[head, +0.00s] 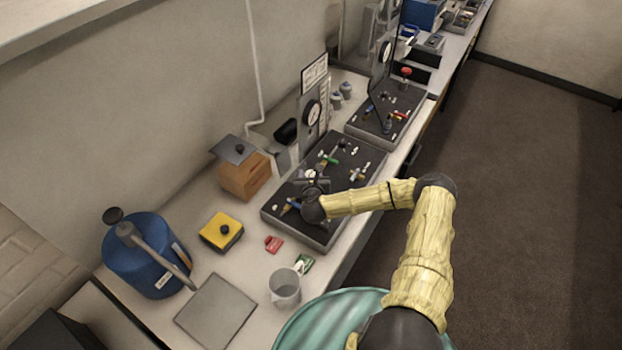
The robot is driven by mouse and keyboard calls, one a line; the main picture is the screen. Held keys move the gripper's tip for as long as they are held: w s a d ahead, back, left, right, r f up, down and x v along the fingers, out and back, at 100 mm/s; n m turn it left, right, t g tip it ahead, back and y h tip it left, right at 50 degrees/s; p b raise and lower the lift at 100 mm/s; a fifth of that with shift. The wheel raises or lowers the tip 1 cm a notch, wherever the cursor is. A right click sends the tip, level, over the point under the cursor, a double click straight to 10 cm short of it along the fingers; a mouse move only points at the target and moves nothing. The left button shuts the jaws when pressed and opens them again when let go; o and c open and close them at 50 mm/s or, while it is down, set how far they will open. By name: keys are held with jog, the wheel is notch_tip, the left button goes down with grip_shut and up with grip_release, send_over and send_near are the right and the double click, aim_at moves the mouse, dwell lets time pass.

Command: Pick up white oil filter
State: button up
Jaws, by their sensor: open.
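My gripper (312,180) is over the nearer dark panel (338,212) on the bench, at the end of my yellow-sleeved arm. It is small in the head view and its wrist partly covers it. It is open, and I see nothing held in it. I cannot clearly pick out a white oil filter. Small pale fittings (356,175) sit on the panel to the right of my gripper, and a blue-handled fitting (292,204) lies just left of it. What is directly under my gripper is hidden.
A gauge stand (312,112) rises behind the panel. An orange-brown box (244,178), yellow block (221,231), blue drum (146,258), grey mug (284,289) and grey plate (215,310) stand nearer. A second panel (387,112) lies beyond. The floor at right is clear.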

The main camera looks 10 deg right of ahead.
aim_at(311, 172)
jog(key=shift+c, duration=0.4)
jog(key=c, duration=0.7)
jog(key=shift+o, duration=0.2)
jog(key=shift+d+r+b, duration=0.1)
jog(key=shift+b, duration=0.25)
jog(key=shift+s+r+b, duration=0.15)
jog(key=shift+b, duration=0.25)
notch_tip(311, 172, up, 6)
jog(key=shift+r+b, duration=0.15)
jog(key=shift+b, duration=1.05)
jog(key=s+d+b, duration=0.5)
jog(key=s+d, duration=0.9)
jog(key=shift+r+b, duration=0.15)
jog(key=shift+b, duration=0.25)
